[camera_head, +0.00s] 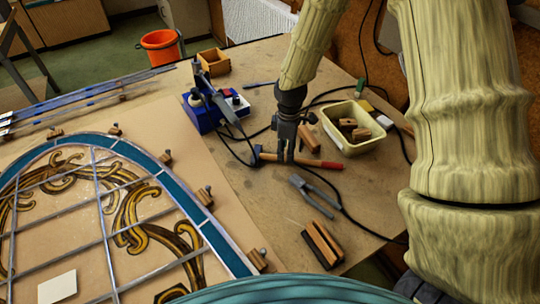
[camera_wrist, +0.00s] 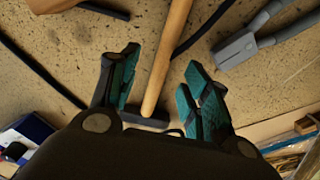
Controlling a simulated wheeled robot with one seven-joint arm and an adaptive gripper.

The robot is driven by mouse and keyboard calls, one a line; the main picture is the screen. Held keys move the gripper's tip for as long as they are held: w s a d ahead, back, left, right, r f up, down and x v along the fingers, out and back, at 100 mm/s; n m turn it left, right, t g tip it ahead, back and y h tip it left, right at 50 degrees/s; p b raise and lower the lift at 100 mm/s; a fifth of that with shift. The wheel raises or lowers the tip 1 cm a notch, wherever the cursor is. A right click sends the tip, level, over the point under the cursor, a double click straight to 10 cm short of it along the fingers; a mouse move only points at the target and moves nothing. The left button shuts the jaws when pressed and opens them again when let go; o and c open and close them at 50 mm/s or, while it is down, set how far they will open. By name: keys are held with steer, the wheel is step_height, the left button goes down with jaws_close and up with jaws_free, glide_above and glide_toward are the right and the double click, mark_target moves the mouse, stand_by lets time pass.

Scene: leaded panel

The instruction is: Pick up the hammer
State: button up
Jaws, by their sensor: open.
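The hammer lies on the workbench, its wooden handle with a red end (camera_head: 328,165) pointing right and its dark head (camera_head: 257,155) at the left in the head view. In the wrist view the bare wooden handle (camera_wrist: 168,55) runs down between my fingers, and a dark piece like the head (camera_wrist: 147,119) shows near its lower end. My gripper (camera_head: 285,156) points down over the handle close to the head. Its teal-padded fingers (camera_wrist: 162,62) are apart, one on each side of the handle, with visible gaps. The red end is outside the wrist view.
Grey pliers (camera_head: 314,196) lie right of the hammer in front. A blue soldering station (camera_head: 202,115) stands behind left, a cream bin (camera_head: 353,142) with wooden blocks behind right. Black cables run around the hammer. The leaded panel (camera_head: 120,220) fills the left.

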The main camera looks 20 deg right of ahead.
mark_target(286, 156)
steer(key=shift+s+f+p, duration=0.1)
steer(key=shift+f+p, duration=0.45)
steer(key=shift+f, duration=1.05)
jaws_close()
